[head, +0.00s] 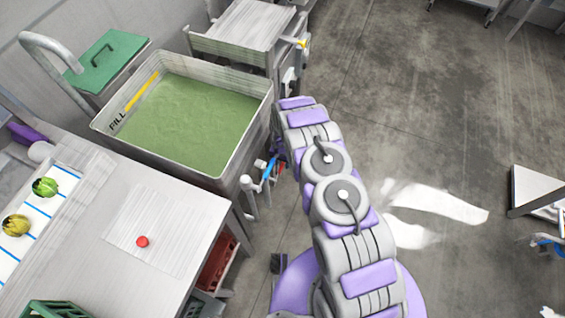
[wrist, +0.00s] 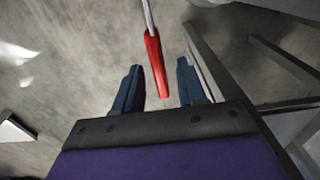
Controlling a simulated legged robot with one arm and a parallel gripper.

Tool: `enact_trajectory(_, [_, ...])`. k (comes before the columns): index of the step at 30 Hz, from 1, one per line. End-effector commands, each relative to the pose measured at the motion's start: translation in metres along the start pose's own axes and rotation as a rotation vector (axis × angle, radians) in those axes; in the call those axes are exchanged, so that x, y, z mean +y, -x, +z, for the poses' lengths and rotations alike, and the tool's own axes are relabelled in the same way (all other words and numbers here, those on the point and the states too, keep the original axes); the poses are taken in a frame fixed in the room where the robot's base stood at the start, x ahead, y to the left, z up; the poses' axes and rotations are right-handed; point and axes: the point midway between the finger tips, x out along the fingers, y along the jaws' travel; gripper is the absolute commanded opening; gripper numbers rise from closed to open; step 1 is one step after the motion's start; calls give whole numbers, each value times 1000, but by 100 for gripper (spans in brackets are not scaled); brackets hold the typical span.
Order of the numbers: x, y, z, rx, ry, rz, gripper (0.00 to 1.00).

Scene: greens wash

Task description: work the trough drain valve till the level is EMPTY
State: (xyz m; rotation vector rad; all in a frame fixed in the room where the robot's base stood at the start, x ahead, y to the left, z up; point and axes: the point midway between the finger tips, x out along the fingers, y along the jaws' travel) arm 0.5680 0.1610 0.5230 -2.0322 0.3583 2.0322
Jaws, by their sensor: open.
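The trough (head: 257,128) stands at the upper left in the head view, holding green, cloudy water (head: 190,122). A yellow strip (head: 142,91) and the word FILL mark its inner left wall. In the wrist view the red lever (wrist: 155,65) on a thin metal rod lies between the two dark fingers of my gripper (wrist: 158,67). The fingers are apart, with gaps on both sides of the lever. My arm mostly hides the gripper in the head view.
A side table (head: 245,25) adjoins the trough behind. Open concrete floor (head: 430,110) lies to the right.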

Motion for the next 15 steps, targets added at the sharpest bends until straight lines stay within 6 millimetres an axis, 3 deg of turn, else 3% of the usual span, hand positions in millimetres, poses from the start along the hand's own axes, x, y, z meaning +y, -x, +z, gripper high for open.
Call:
enact_trajectory(5, [0, 0, 0, 0, 0, 0, 39])
enact_trajectory(15, [0, 0, 0, 0, 0, 1, 7])
